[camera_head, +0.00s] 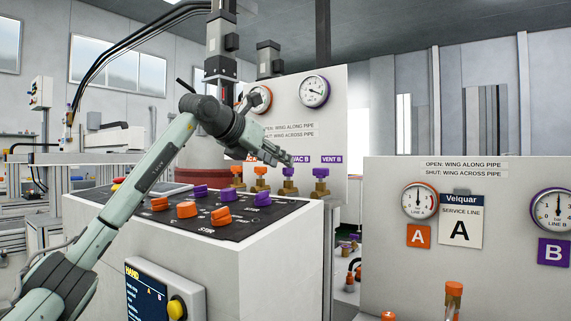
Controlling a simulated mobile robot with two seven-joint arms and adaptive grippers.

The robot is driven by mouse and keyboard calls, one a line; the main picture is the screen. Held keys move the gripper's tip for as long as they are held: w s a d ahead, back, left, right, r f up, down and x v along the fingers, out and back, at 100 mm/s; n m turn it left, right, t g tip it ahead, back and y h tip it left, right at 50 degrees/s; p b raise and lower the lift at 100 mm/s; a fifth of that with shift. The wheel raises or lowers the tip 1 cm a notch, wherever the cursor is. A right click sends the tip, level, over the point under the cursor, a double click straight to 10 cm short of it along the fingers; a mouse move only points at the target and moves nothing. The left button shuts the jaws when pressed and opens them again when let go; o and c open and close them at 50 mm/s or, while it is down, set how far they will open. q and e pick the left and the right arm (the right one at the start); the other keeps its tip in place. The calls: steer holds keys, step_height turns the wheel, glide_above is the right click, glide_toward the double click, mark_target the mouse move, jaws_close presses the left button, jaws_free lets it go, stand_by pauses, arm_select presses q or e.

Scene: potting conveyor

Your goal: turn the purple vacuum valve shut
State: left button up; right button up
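The purple vacuum valve (289,172) sits on a brass fitting under the label "VAC B", whose first letter is hidden by my gripper. My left gripper (286,160) reaches in from the left, its fingertips just above and beside this valve. I cannot tell whether the fingers touch it, or whether they are open or shut. The exact angle of the valve's wing is too small to tell. A second purple valve (321,172) stands to its right under the label "VENT B". My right gripper is not in view.
Two orange valves (260,171) stand left of the purple ones. A console (286,225) with orange and purple knobs lies in front. The panel (330,120) behind carries gauges and wing signs. A service board (390,240) fills the right, with an orange-topped fitting (454,288) before it.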

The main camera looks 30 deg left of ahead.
mark_target(288, 172)
arm_select(q)
steer(key=shift+x, duration=1.85)
steer(key=shift+a, duration=0.1)
jaws_close()
